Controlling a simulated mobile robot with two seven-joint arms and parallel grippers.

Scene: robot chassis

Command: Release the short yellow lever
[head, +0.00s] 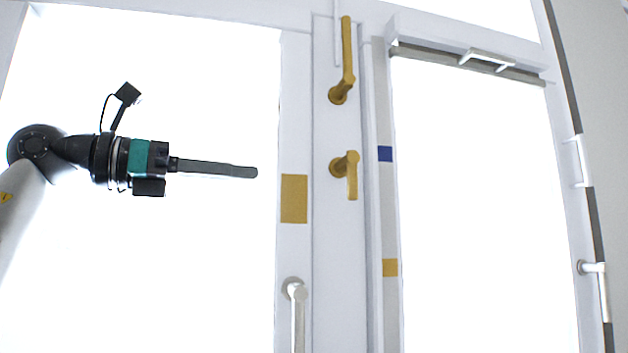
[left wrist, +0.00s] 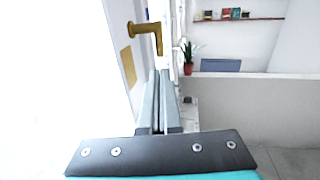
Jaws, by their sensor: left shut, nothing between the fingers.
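The short yellow lever (head: 351,177) is mounted on the white frame post in the middle of the head view, its handle pointing down. In the left wrist view a yellow lever (left wrist: 146,28) shows beyond the fingertips. A longer yellow lever (head: 347,55) sits above it with its handle pointing up. My left gripper (head: 255,172) is shut and empty, left of the short lever and apart from it. Its closed fingers also show in the left wrist view (left wrist: 159,80). My right gripper is in neither view.
A yellow patch (head: 294,199) lies on the frame between my left gripper and the levers. A white handle (head: 297,310) is below it. Another white handle (head: 595,270) is at the far right. In the left wrist view a potted plant (left wrist: 188,60) and a shelf (left wrist: 238,18) stand beyond.

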